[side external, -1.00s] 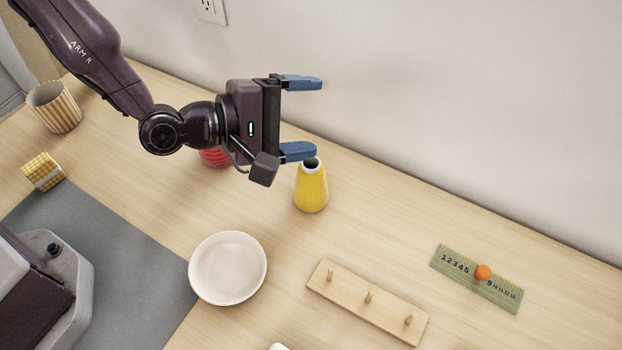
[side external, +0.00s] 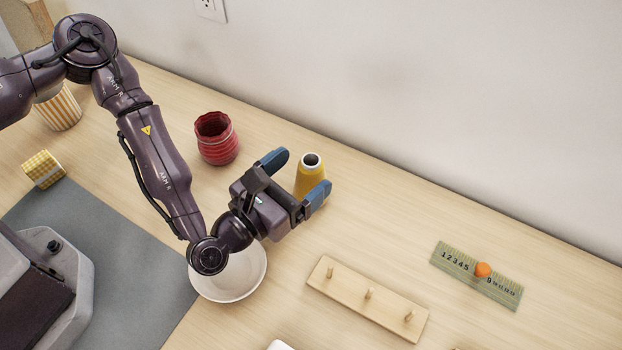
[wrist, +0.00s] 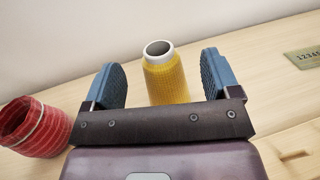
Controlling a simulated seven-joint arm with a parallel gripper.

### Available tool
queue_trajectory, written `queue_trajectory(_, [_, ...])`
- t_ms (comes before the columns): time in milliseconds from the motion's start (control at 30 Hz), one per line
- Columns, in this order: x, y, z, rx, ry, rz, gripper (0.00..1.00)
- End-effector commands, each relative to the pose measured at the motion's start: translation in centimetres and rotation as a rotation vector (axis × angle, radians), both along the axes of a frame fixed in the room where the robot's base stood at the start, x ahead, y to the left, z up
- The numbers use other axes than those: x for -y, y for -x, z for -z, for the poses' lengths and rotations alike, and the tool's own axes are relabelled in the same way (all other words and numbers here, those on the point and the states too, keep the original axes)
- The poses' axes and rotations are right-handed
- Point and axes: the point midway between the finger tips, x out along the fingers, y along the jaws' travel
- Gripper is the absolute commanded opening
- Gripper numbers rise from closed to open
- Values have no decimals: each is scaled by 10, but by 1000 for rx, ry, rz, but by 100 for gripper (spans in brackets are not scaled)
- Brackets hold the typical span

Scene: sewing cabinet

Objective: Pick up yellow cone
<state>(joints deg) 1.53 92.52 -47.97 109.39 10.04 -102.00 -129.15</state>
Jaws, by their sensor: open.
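The yellow cone (side external: 308,178), a spool with a white rim and dark hole at its top, stands upright on the table. My gripper (side external: 296,176) is open, with one blue finger on each side of the cone in the side view. In the wrist view the cone (wrist: 166,80) shows between the two blue fingers of my gripper (wrist: 166,82), with a gap on both sides. Its lower part is hidden behind the gripper's body. I cannot tell how far it reaches between the fingers.
A red ribbed jar (side external: 216,138) stands left of the cone. A white bowl (side external: 235,288) sits under my arm. A wooden peg board (side external: 340,290) and a green ruler (side external: 455,262) with an orange ball (side external: 483,270) lie to the right. The wall (side external: 430,100) rises behind.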

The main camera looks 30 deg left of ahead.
Motion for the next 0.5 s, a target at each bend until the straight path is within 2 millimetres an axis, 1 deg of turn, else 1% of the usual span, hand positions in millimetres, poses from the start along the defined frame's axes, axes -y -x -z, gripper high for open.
queue_trajectory(33, [1, 1, 12, -2, -4, 1, 82])
queue_trajectory(100, [1, 1, 25, -1, -4, 1, 82])
queue_trajectory(200, [4, -16, 22, 6, -1, 0, 82])
queue_trajectory(300, [6, -25, 23, 2, -1, 1, 82])
queue_trajectory(500, [7, -29, 23, 0, -1, 2, 82])
